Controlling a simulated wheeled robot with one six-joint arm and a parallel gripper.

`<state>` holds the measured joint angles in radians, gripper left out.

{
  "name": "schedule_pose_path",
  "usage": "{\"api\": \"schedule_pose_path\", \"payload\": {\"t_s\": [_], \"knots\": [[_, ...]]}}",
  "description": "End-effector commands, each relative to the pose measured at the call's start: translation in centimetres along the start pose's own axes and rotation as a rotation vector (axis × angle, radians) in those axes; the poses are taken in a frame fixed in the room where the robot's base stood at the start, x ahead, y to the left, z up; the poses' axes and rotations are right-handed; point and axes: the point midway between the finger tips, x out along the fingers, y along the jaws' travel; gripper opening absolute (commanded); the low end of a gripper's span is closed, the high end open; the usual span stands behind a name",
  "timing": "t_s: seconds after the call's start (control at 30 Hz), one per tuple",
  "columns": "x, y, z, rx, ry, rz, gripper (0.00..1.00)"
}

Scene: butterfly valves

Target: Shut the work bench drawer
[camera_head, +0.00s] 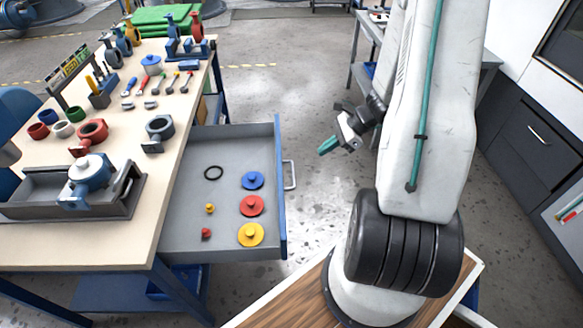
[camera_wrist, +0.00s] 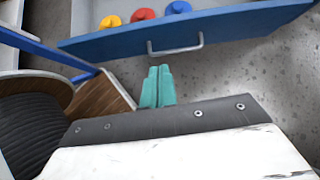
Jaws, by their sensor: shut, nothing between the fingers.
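The work bench drawer (camera_head: 230,167) is pulled out to the right from under the bench top. It is grey inside with a blue front (camera_head: 281,190) and a metal handle (camera_head: 290,175). In the wrist view the shut fingers (camera_wrist: 157,78) point towards the handle (camera_wrist: 176,49) and the blue drawer front (camera_wrist: 120,43), with nothing held.
The work bench (camera_head: 50,240) carries valves, tools and a grey tray (camera_head: 120,205). Grey cabinets (camera_head: 530,140) stand on the right and a grey table (camera_head: 362,50) behind my arm. Open concrete floor (camera_head: 300,110) lies beyond the drawer.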

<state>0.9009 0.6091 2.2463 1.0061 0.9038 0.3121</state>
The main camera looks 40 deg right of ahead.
Motion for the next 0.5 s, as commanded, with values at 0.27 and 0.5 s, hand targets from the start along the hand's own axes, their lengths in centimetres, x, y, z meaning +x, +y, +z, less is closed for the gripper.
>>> {"api": "schedule_pose_path", "payload": {"t_s": [0.27,0.5], "knots": [[2.1,-0.1,-1.4,0.056,-0.008,-0.016,0.00],[7.1,-0.1,-1.3,0.054,-0.008,-0.013,0.00]]}}
